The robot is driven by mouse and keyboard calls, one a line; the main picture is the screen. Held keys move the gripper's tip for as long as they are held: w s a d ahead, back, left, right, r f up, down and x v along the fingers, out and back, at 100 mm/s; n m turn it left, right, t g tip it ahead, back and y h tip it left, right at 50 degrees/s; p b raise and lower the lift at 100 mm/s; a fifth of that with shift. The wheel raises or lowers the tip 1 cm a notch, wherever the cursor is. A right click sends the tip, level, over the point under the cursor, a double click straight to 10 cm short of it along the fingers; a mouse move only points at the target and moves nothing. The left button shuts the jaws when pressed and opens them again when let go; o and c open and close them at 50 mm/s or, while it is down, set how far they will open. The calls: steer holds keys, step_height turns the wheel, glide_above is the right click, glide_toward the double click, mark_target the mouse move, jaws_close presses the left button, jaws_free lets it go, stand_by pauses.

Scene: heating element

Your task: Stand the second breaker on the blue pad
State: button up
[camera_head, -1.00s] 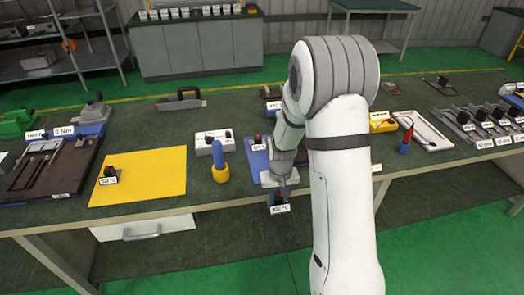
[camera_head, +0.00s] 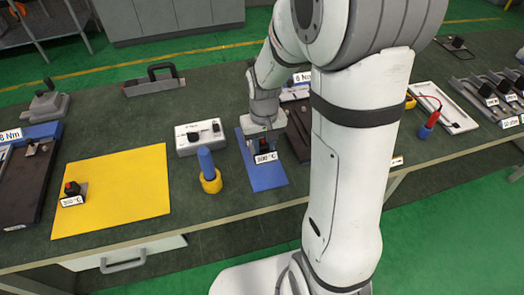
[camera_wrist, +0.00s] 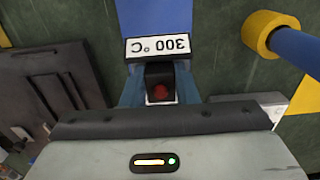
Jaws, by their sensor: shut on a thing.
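My gripper (camera_head: 263,127) points down over the blue pad (camera_head: 267,181), shut on a small dark breaker (camera_head: 264,147) with a plate reading 300 °C. In the wrist view the breaker (camera_wrist: 160,80) shows a red button, with its plate reading upside down, and bare blue pad (camera_wrist: 160,14) lies beyond it. The breaker looks upright over the far half of the pad. I cannot tell whether its base touches the pad. Another small dark breaker with a red top (camera_head: 72,187) stands on the yellow pad (camera_head: 120,190) at the left. The fingertips are mostly hidden.
A blue peg in a yellow ring (camera_head: 209,175) stands just left of the blue pad. A white box (camera_head: 199,136) is behind it. A dark fixture (camera_head: 300,125) sits close on the right. The pad's near half is clear.

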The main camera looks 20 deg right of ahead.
mark_target(264, 151)
step_height(264, 151, down, 4)
steer(key=shift+w+d+r, duration=0.1)
steer(key=shift+d+r, duration=0.05)
steer(key=shift+r, duration=0.1)
steer(key=shift+d+f, duration=0.1)
steer(key=shift+f, duration=1.8)
steer(key=shift+f, duration=0.15)
steer(key=o, duration=1.1)
steer(key=shift+c, duration=0.2)
